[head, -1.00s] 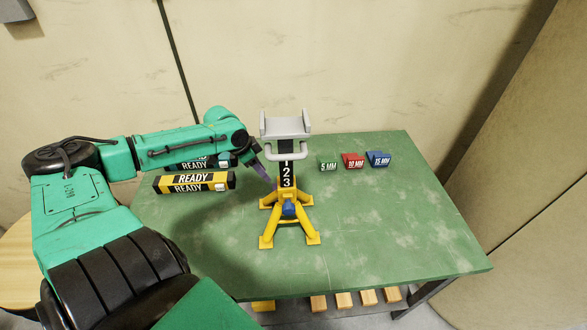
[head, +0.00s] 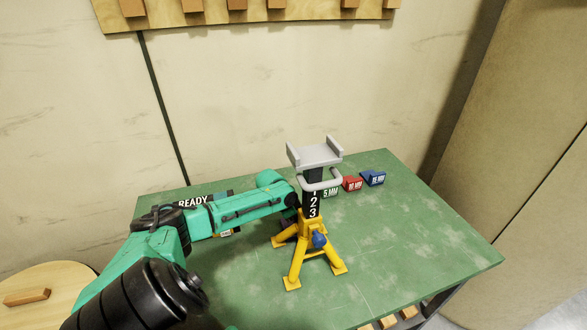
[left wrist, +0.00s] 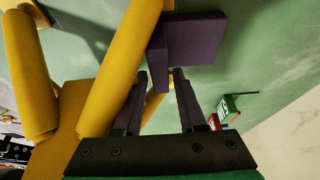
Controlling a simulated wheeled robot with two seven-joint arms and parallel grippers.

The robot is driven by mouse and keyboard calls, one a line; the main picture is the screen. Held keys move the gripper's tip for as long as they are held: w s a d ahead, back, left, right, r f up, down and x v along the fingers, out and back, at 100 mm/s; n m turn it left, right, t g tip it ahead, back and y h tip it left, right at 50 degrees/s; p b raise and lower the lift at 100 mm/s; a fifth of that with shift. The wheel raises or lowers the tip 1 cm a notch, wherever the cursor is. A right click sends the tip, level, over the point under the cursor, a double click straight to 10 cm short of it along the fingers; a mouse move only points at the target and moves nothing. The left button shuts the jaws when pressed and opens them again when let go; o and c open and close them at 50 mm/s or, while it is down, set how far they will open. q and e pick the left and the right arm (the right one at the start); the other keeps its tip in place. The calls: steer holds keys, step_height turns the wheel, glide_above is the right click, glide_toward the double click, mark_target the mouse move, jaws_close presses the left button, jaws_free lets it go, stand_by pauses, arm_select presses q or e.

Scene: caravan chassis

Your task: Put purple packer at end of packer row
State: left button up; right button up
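The purple packer (left wrist: 192,38) shows in the left wrist view just beyond my left gripper (left wrist: 160,77), beside a yellow stand leg. The two fingers are apart, with part of the packer at or between the tips. A gap shows beside it, and I see no firm grip. My right gripper is out of view.
A yellow stand (head: 309,228) with a grey cradle top and digits stands in front of the green packer. A READY box (head: 193,203) sits behind my left arm. The green table (head: 425,225) is clear right of the stand.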

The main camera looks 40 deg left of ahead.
arm_select(q)
steer(key=shift+w+d+f, duration=0.2)
steer(key=shift+w+f, duration=0.05)
steer(key=shift+f, duration=0.25)
steer(key=shift+w+f, duration=0.15)
steer(key=shift+f, duration=0.05)
jaws_close()
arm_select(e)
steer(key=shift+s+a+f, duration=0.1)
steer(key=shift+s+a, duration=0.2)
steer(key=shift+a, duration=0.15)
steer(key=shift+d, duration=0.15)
